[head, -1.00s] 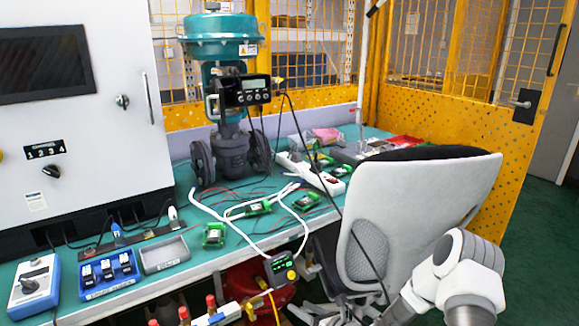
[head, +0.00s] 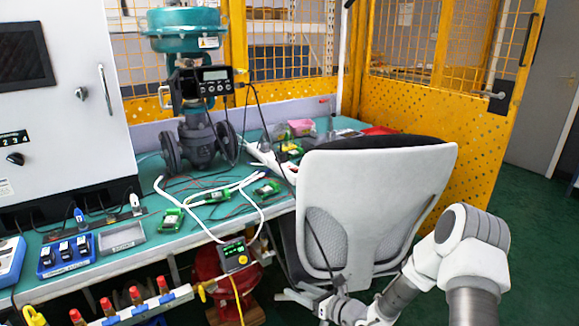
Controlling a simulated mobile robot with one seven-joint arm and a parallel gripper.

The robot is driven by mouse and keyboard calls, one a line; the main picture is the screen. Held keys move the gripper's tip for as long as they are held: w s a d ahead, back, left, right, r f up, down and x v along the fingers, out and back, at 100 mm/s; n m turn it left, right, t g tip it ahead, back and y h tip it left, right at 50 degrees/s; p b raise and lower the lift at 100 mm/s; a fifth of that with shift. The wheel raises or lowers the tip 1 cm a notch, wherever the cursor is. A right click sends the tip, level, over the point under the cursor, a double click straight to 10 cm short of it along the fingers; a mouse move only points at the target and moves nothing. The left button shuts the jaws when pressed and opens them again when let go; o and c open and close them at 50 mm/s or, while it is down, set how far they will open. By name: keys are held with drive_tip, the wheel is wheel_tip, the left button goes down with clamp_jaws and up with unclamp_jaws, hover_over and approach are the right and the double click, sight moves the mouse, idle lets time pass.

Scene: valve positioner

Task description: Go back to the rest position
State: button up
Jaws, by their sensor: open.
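My arm (head: 470,250) shows at the lower right of the head view, bent at a white and grey joint, with its links running down and left toward the bottom edge. The arm's visible links are in front of the chair and floor, apart from the workbench. The teal valve (head: 187,30) stands upright on the bench, with the black positioner (head: 205,84) and its lit display on its front. I see nothing held by the visible part of the arm.
A grey office chair (head: 375,205) stands between my arm and the green bench (head: 120,268). Green circuit boards, cables and a small handheld device (head: 233,256) are at the bench. A yellow mesh fence (head: 425,120) stands behind. Green floor (head: 530,235) at right is clear.

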drive_tip(key=s+a+r+n+g, duration=0.2)
drive_tip(key=s+r+n+g, duration=0.2)
drive_tip(key=s+r+n, duration=0.45)
drive_tip(key=s+a+r+n+g, duration=0.2)
drive_tip(key=s+r+n+g, duration=0.3)
drive_tip(key=r+n, duration=0.5)
drive_tip(key=s+d+r+n+t+h, duration=0.2)
drive_tip(key=s+d+r+n+h, duration=0.45)
drive_tip(key=s, duration=0.25)
drive_tip(key=s+d+r+n+t+h, duration=0.3)
drive_tip(key=s+d+r+n+h, duration=0.2)
drive_tip(key=s+d+r, duration=0.4)
wheel_tip(320, 180, up, 19)
drive_tip(key=p, duration=2.1)
drive_tip(key=shift+s+a+g, duration=0.3)
drive_tip(key=shift+y, duration=0.25)
drive_tip(key=shift+c, duration=0.7)
